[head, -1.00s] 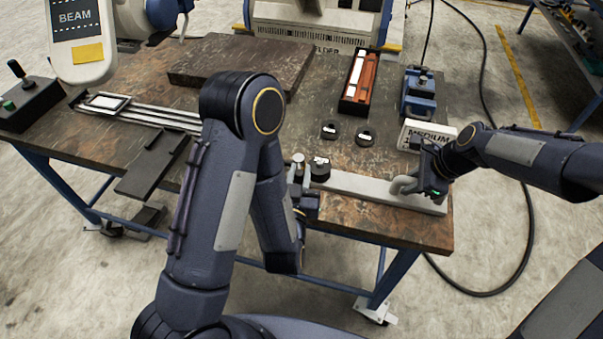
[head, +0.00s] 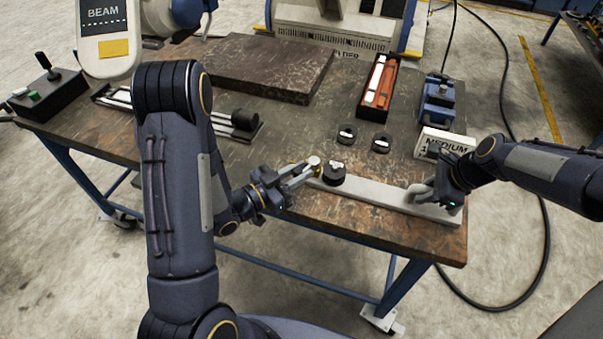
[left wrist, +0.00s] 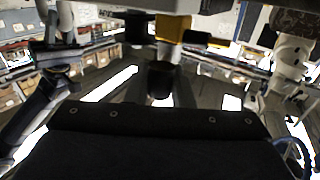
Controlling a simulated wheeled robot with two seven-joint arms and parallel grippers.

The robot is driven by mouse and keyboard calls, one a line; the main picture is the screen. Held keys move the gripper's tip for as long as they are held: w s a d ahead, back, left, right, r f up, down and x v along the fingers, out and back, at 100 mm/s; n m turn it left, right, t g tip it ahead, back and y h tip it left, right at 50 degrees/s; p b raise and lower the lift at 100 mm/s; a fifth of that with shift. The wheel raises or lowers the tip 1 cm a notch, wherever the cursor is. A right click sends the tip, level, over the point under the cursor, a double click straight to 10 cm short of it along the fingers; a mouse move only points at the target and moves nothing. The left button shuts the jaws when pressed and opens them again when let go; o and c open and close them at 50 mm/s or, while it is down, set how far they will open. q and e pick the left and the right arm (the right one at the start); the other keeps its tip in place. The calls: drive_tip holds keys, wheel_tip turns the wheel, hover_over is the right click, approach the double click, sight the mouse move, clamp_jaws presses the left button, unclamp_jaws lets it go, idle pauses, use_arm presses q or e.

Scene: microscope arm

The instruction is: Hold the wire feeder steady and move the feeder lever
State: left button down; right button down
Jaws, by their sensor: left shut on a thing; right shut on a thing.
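The wire feeder (head: 375,194) is a long light-grey bar along the table's front edge, with a black round knob (head: 334,174) on its left part. A small pale-topped post, which looks like the feeder lever (head: 314,161), stands at its left end. My left gripper (head: 308,168) reaches in from the left with its fingers shut at this post; the exact contact is too small to see. My right gripper (head: 424,193) is shut on the curved grey handle (head: 415,190) at the bar's right end. The left wrist view shows a dark flat surface and a yellow block, without clear fingertips.
Two black discs (head: 346,134) lie behind the bar. A dark slab (head: 262,68) lies at the back left.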

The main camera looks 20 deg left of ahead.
use_arm(q)
drive_tip(key=shift+a+m+g+h, duration=0.1)
drive_tip(key=shift+m+g+h, duration=0.2)
drive_tip(key=shift+m+h, duration=0.1)
use_arm(e)
drive_tip(key=shift+r, duration=0.1)
use_arm(q)
drive_tip(key=c, duration=1.3)
unclamp_jaws()
drive_tip(key=v, duration=1.2)
use_arm(e)
drive_tip(key=c, duration=1.1)
unclamp_jaws()
drive_tip(key=shift+c, duration=0.2)
